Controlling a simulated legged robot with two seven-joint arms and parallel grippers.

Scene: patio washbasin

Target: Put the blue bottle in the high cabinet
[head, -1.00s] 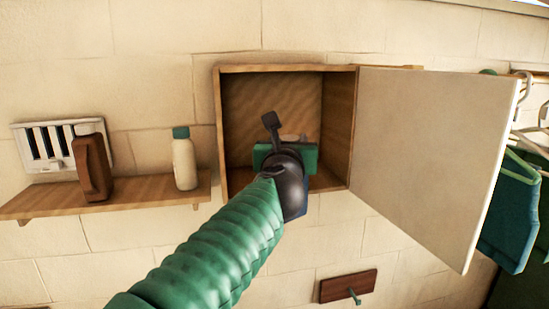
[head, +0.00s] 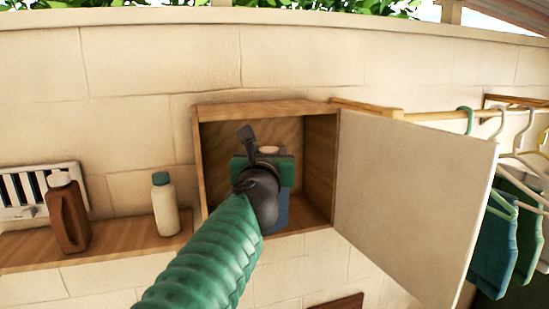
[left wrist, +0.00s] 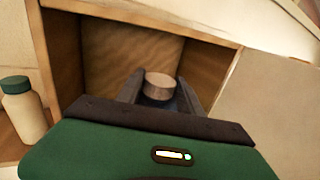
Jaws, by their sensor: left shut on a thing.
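The high cabinet (head: 318,168) is a wooden box on the wall with its white door (head: 412,195) swung open to the right. My left gripper (left wrist: 160,97) is at the cabinet's opening, shut on the blue bottle. In the head view the bottle's blue body (head: 282,211) shows just below and beside my gripper, and its pale cap shows above it. In the left wrist view the round cap (left wrist: 160,85) sits between the two fingers, upright. Most of the bottle is hidden by my gripper, and I cannot tell whether its base touches the cabinet floor. My right gripper is not in view.
A wooden shelf (head: 110,242) left of the cabinet holds a brown jug (head: 68,212) and a cream bottle with a green cap (head: 165,205). Hangers and clothes (head: 495,240) hang on a rail at the right, beyond the door. The cabinet's inside looks otherwise empty.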

